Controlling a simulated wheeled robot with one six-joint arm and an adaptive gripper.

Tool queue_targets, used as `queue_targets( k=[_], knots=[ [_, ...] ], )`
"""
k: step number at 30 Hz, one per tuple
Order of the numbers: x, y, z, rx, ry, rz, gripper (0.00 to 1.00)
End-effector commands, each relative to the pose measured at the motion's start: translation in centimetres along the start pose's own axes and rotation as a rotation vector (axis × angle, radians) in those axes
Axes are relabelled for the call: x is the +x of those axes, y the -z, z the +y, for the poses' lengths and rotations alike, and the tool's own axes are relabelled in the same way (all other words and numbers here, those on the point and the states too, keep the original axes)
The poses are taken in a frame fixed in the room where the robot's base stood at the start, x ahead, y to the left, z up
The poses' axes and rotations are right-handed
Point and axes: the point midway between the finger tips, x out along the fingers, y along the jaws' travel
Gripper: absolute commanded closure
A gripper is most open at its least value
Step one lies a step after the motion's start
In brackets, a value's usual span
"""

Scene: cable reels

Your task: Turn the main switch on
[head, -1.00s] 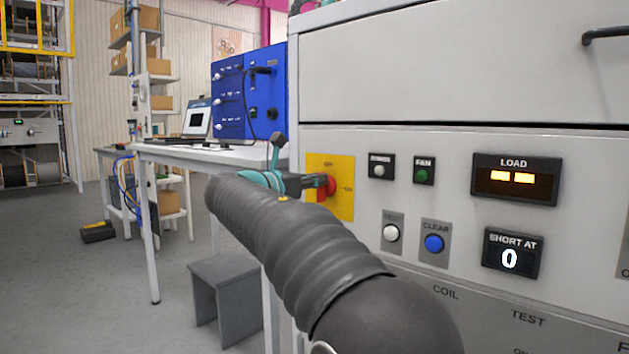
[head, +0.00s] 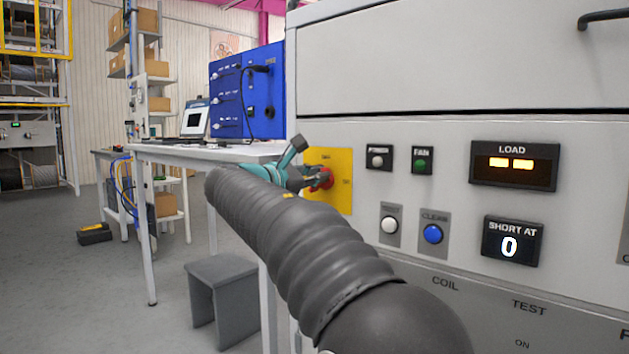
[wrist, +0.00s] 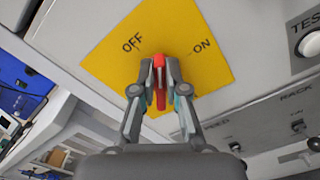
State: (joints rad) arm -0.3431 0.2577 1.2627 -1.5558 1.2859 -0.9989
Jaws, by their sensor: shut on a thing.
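The main switch is a red handle (head: 324,177) on a yellow plate (head: 341,164) at the left edge of the grey cabinet front. In the wrist view the plate (wrist: 112,62) carries the words OFF and ON. The red handle (wrist: 159,82) points between these two marks there. My gripper (wrist: 160,70) is shut on the handle, one finger on each side. In the head view my gripper (head: 314,177) reaches the switch from the left, and my arm hides part of the area below it.
Right of the plate are a POWER lamp (head: 379,158), a green FAN lamp (head: 422,160), white and blue CLEAR buttons (head: 432,234), a lit LOAD display (head: 514,165) and a SHORT AT display (head: 511,241) reading 0. A white table (head: 185,151) and grey stool (head: 222,290) stand left.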

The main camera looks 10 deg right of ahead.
Motion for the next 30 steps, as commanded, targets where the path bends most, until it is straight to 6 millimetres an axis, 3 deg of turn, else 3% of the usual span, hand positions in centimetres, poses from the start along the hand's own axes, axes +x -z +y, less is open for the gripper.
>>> queue_targets(
  k=[18,30],
  knots=[
    [0.0,0.7,-1.4,0.583,0.000,0.000,1.00],
    [0.0,0.9,-1.8,0.861,0.001,-0.001,1.00]
  ],
)
